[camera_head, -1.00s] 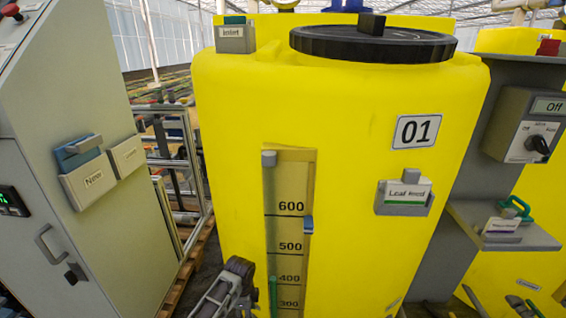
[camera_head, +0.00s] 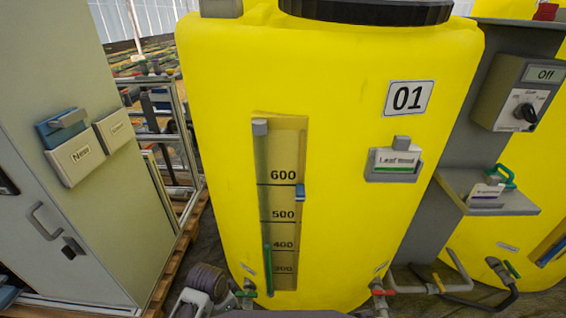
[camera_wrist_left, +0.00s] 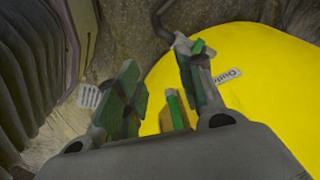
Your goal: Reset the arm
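My left arm shows at the bottom of the head view, with a grey link low in front of the yellow tank (camera_head: 345,150). In the left wrist view, my left gripper (camera_wrist_left: 158,88) has its two fingers spread apart with nothing gripped between them. The yellow tank also fills the right of that view (camera_wrist_left: 255,90), beyond the fingers. A green strip (camera_wrist_left: 176,110) shows between the fingers; I cannot tell what it belongs to. My right gripper is not in view.
A grey cabinet (camera_head: 95,210) with a "New" holder (camera_head: 80,155) stands at left. The tank bears a level gauge (camera_head: 283,215) and a "Leaf feed" card holder (camera_head: 394,162). Red-handled (camera_head: 383,292) and green-handled (camera_head: 245,293) valves sit at its foot. A switch box (camera_head: 520,95) is at right.

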